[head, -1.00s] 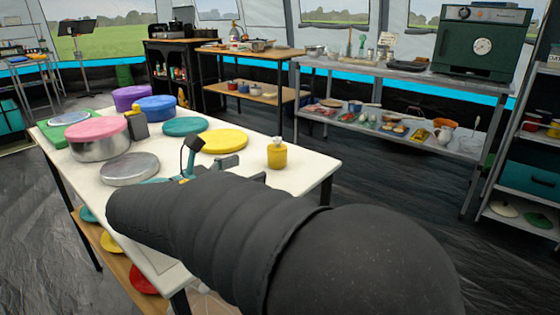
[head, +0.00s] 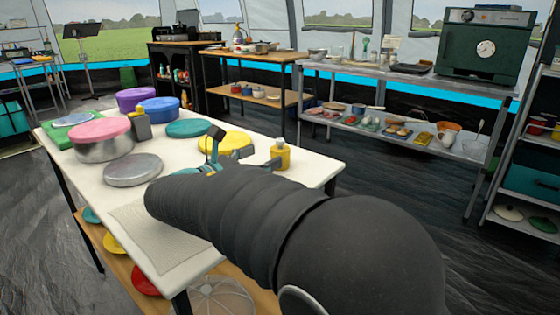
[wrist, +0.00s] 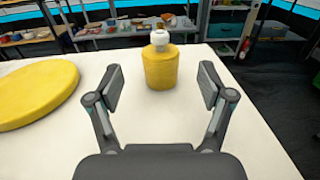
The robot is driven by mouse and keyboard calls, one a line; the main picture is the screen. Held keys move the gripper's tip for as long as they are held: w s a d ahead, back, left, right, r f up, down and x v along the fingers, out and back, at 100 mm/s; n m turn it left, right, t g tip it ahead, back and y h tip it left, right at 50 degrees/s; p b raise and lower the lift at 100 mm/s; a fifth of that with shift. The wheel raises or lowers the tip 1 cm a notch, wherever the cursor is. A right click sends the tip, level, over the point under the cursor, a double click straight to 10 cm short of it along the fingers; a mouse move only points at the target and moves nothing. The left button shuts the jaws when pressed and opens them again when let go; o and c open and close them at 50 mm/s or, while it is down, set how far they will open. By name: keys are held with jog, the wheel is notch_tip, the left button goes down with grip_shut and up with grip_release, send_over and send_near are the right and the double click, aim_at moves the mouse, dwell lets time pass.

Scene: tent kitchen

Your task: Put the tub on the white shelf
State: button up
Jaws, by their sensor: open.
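A small yellow tub (head: 280,158) with a pale top stands upright on the white table near its right edge. In the wrist view the tub (wrist: 160,70) is straight ahead, centred between my fingers. My gripper (wrist: 160,87) is open and empty, with one finger to each side of the tub's line. The tub looks just beyond the fingertips, and I see no contact. In the head view my arm hides most of the gripper. I cannot tell for certain which surface is the white shelf; a metal shelf rack (head: 522,185) stands at the right.
The white table (head: 165,235) also holds a yellow disc (head: 238,141), a grey round lid (head: 133,170), a pink-lidded tin (head: 103,150) and blue and purple round tins. A long metal bench (head: 400,75) with cookware stands behind. Dark floor lies between table and rack.

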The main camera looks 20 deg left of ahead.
aim_at(273, 151)
jog(key=x, duration=0.5)
jog(key=c, duration=1.4)
